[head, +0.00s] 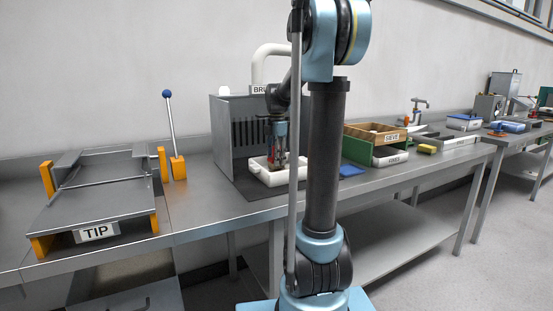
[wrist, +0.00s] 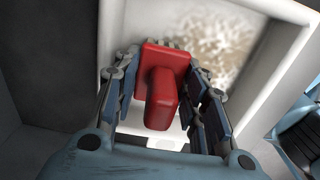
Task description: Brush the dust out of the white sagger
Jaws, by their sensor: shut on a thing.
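The white sagger (head: 259,171) stands on the bench inside the grey brushing booth; it also shows in the wrist view (wrist: 263,101) as an open white box. Brown dust (wrist: 212,38) lies in patches on its floor, mostly at the far side. My gripper (head: 277,164) is down at the sagger. In the wrist view my gripper (wrist: 163,105) is shut on a red brush (wrist: 161,92), with one finger on each side of its handle. The brush is over the sagger's near left part. Its bristles are mostly hidden beneath the red body.
The grey booth (head: 228,133) rises behind and left of the sagger, with a white duct above. A blue cloth (head: 351,170) and a green holder with a wooden sieve box (head: 374,137) are at right. A tipping stand (head: 95,213) and a blue-knobbed lever (head: 171,125) are at left.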

